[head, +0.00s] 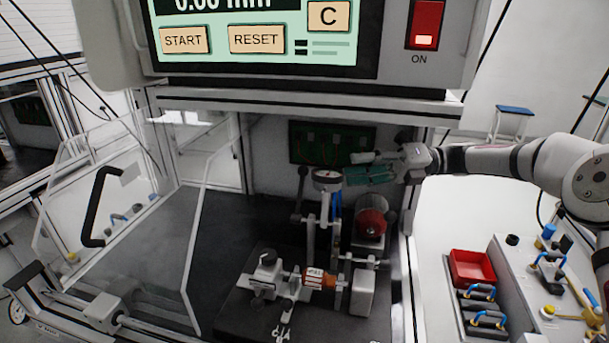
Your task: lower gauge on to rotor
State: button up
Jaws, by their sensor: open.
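The gauge (327,178) is a round dial with a pale face, at the top of an upright stand inside the test cabinet. The rotor (319,279), with an orange and copper-coloured body and a pale label, lies horizontally between supports below the gauge. A clear vertical distance shows between the dial and the rotor; the gauge's lower tip is too small to make out. My gripper (353,168) reaches in from the right, its fingers pointing left. It is open, just right of and slightly above the dial. I cannot tell whether it touches the gauge.
A red-faced round motor (371,224) stands right of the gauge stand. The transparent door (105,190) with a black handle is swung open at left. A display panel (265,40) overhangs above. A red bin (471,268) and blue-handled fixtures stand on the right bench.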

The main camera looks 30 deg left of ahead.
aim_at(303, 168)
jog(key=p+x, duration=0.1)
jog(key=x, duration=1.1)
jog(key=shift+s+r+p, duration=0.15)
jog(key=shift+p, duration=0.15)
jog(key=shift+c, duration=0.3)
grip_shut()
